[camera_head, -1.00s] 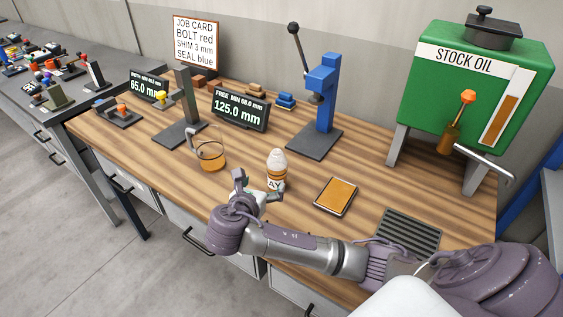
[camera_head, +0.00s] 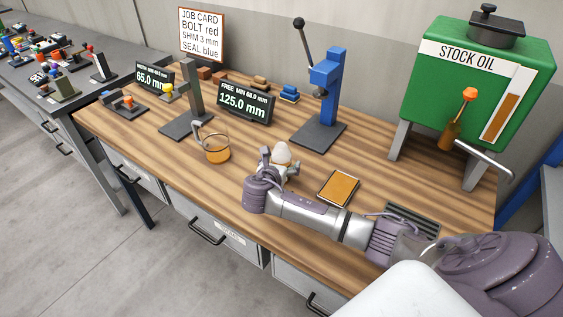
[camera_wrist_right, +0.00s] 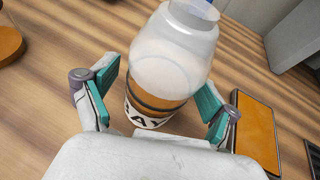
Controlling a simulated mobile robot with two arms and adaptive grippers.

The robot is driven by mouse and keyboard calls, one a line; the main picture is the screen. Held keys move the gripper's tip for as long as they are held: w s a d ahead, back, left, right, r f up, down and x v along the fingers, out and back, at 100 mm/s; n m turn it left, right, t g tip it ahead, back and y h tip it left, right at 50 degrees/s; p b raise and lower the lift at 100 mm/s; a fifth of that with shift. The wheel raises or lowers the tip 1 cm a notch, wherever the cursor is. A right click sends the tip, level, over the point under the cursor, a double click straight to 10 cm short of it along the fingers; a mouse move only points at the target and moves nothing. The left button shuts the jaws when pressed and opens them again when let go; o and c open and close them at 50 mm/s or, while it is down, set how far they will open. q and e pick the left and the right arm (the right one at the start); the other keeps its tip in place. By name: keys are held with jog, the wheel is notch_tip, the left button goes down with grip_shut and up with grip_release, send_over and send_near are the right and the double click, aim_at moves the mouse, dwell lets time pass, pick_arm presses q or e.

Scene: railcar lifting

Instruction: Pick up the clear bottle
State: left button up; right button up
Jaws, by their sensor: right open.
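The clear bottle (camera_head: 282,154) stands upright on the wooden bench, with a translucent upper part and an orange band. In the right wrist view the bottle (camera_wrist_right: 172,55) shows its cloudy shoulder, the orange band and a white label with dark letters, partly cut off. My right gripper (camera_head: 279,168) is at the bottle, its fingers on either side. In the right wrist view the right gripper (camera_wrist_right: 160,95) is open, with a teal-padded finger left and right of the bottle and gaps visible. The bottle's lower part is hidden by the gripper in the head view. My left gripper is not in view.
A glass jug (camera_head: 216,150) with amber liquid stands left of the bottle. An orange-topped tray (camera_head: 339,188) lies to its right. A blue press (camera_head: 325,90) and a display (camera_head: 245,102) stand behind. A green oil tank (camera_head: 480,85) is at the right.

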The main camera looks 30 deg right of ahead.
jog(key=shift+w+d, duration=0.1)
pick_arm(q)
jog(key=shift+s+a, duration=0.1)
pick_arm(e)
jog(key=shift+c, duration=0.3)
jog(key=c, duration=0.5)
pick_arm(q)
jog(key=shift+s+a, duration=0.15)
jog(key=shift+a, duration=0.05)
pick_arm(e)
jog(key=c, duration=0.8)
jog(key=shift+c, duration=0.2)
